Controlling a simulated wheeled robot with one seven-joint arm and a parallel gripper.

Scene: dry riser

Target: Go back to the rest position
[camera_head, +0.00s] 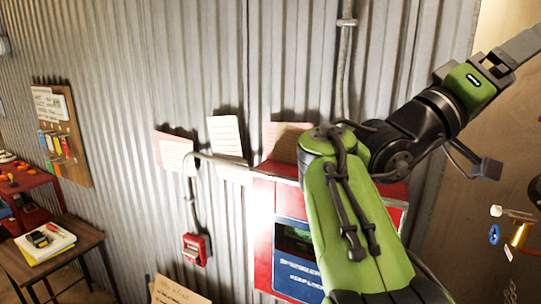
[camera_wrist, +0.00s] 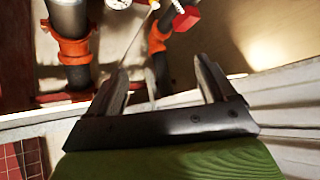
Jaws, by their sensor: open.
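My gripper (camera_head: 522,46) is at the upper right of the head view, at the end of my raised green and black arm. The wrist view shows its two fingers (camera_wrist: 163,82) spread apart with nothing held between them. Beyond them are dark pipes (camera_wrist: 68,18) with orange couplings (camera_wrist: 72,48), apart from the fingers as far as I can tell. A red cabinet (camera_head: 263,225) with a blue lettered panel (camera_head: 295,262) is on the corrugated wall, partly hidden behind my arm.
A red box (camera_head: 196,248) hangs on the corrugated wall (camera_head: 110,120). Left stand a wooden table (camera_head: 75,247) with a yellow item, a red shelf (camera_head: 28,183) and a tool board (camera_head: 68,135). A brass fitting (camera_head: 519,235) and a blue ring (camera_head: 494,234) are at right.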

